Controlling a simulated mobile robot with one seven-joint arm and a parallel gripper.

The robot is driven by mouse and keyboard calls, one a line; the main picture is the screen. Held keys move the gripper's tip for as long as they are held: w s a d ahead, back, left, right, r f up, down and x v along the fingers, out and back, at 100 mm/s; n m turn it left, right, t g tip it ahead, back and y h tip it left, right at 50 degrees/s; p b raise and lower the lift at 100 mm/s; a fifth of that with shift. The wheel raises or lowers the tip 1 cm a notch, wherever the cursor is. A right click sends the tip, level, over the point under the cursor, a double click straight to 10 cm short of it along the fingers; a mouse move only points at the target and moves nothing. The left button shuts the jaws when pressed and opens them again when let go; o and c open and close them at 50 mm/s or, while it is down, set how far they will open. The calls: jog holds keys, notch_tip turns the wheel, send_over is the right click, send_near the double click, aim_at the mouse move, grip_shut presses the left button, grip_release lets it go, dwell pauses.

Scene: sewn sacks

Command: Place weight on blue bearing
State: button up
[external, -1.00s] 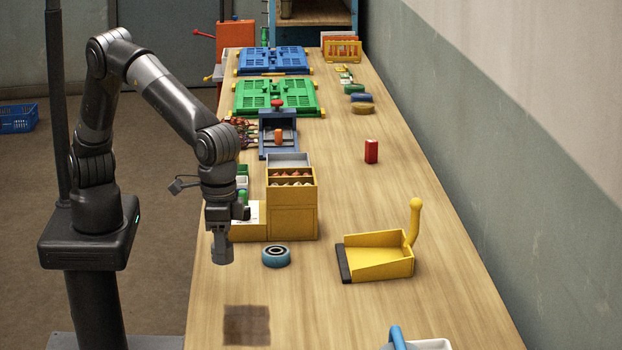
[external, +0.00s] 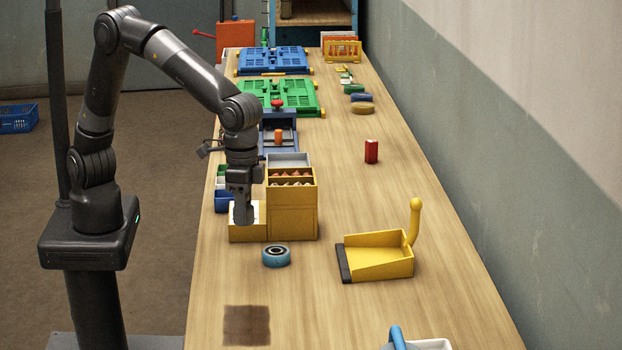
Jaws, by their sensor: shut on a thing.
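My gripper (external: 242,188) is shut on a grey cylindrical weight (external: 243,211) and holds it upright, pointing down. In the picture, the weight's lower end overlaps the white top of a low yellow box; I cannot tell whether it touches or hangs in front of it. The blue bearing (external: 276,256), a blue ring with a dark centre, lies flat on the table, to the right of and nearer the camera than the weight. Nothing is on the bearing.
A yellow bin (external: 292,215) with reddish items stands just behind the bearing. A yellow dustpan (external: 378,256) lies to its right. A brown square patch (external: 247,325) is on the table in front. The table around the bearing is bare.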

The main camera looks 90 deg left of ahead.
send_over(276, 250)
notch_tip(276, 250, down, 4)
jog(key=shift+d+f, duration=0.1)
jog(key=shift+f, duration=2.1)
jog(key=shift+f, duration=0.1)
jog(key=o, duration=1.3)
jog(key=shift+o, duration=0.2)
